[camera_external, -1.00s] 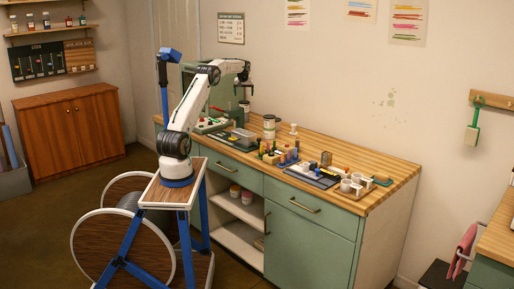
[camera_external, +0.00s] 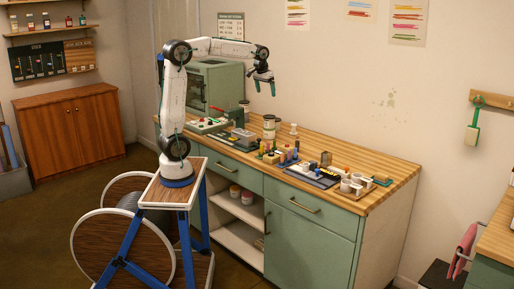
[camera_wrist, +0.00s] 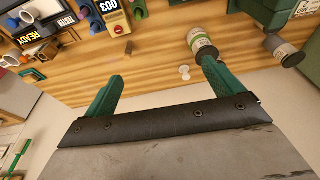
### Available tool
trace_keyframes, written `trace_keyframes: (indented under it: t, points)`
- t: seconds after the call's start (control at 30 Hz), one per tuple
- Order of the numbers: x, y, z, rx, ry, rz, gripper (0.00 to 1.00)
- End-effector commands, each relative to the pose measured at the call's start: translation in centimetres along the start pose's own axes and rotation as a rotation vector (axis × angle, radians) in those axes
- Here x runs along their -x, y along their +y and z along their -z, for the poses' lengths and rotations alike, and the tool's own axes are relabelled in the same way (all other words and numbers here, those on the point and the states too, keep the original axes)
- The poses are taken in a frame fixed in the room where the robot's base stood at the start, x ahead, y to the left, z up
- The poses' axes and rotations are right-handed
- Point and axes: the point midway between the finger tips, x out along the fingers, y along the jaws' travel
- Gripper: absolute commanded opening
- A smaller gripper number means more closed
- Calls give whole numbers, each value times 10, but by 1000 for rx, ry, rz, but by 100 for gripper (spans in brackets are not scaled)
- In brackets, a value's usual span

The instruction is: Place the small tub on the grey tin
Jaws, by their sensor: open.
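My gripper (camera_external: 265,88) is open and empty, raised above the back of the wooden bench. Its two green fingers (camera_wrist: 158,88) stand wide apart in the wrist view. Below it, a pale-labelled round container (camera_external: 269,129) stands upright on the bench; it also shows in the wrist view (camera_wrist: 203,46), partly behind the right finger. A second, greyish round container (camera_external: 244,106) stands farther left by the green cabinet, and in the wrist view (camera_wrist: 283,50) it lies to the right. I cannot tell surely which is the small tub and which the grey tin, or whether either is a stack.
The green cabinet (camera_external: 214,84) stands at the bench's left end. Coloured bottles and blocks (camera_external: 284,154) crowd the middle front. White cups (camera_external: 350,186) sit toward the right. A small white knobbed piece (camera_external: 293,129) stands near the wall. Bare wood (camera_external: 340,153) runs along the back.

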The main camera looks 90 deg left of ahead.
Motion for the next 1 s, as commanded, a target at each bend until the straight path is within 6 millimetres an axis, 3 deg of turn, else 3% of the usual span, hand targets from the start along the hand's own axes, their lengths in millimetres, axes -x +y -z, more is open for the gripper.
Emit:
trace_keyframes:
  t: [0.03, 0.1, 0.2, 0.4, 0.5, 0.6, 0.7, 1.0]
  points:
    - [12, 23, -37, -69, -5, -19, 92]
    - [22, 45, -88, -161, -20, -42, 92]
    - [28, 65, -161, -292, -40, -72, 92]
    - [19, 71, -299, -547, -80, -127, 92]
    - [6, 63, -350, -646, -95, -146, 92]
    - [-6, 55, -383, -716, -107, -160, 92]
    - [-13, 50, -400, -754, -115, -166, 92]
    - [-16, 48, -406, -767, -119, -168, 92]
